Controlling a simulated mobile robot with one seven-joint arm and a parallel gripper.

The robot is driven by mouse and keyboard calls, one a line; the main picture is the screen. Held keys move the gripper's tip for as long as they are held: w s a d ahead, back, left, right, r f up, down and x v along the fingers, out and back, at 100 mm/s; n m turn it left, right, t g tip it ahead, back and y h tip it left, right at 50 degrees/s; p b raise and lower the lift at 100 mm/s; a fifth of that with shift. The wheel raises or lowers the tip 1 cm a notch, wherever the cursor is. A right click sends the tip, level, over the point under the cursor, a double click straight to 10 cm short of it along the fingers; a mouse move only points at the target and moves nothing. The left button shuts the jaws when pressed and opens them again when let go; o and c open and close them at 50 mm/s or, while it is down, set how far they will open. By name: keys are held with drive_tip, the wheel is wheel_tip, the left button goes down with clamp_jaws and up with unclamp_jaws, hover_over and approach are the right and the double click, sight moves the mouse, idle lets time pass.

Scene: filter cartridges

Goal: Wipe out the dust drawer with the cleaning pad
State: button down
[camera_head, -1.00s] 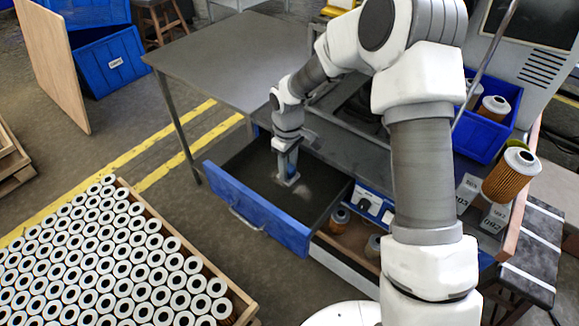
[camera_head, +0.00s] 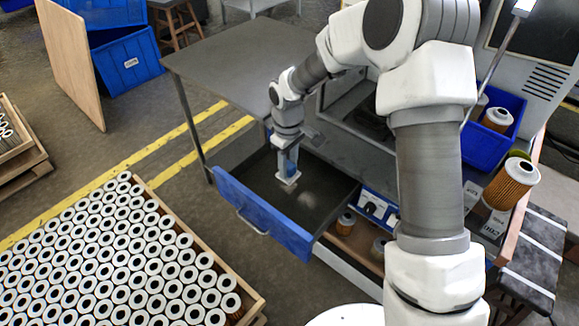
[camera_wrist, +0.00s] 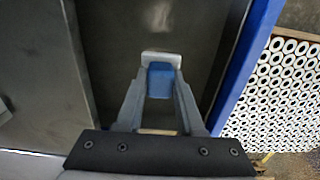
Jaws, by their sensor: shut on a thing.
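The dust drawer (camera_head: 262,213) is pulled out from under the grey bench, with a blue front and a dark inside. A pale dusty patch (camera_head: 305,199) shows on its floor, and a pale patch (camera_wrist: 158,14) also shows in the wrist view. My gripper (camera_head: 288,178) points down into the drawer. I cannot tell whether the pad touches the drawer floor.
A crate of white-ended filter cartridges (camera_head: 245,290) stands in front of the drawer at left. A blue bin (camera_head: 482,150) and an orange filter cartridge (camera_head: 511,184) are at right. The grey bench top (camera_head: 235,62) is bare at left.

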drive_tip(key=shift+r+p, duration=0.75)
drive_tip(key=shift+r, duration=0.65)
drive_tip(key=shift+s, duration=0.1)
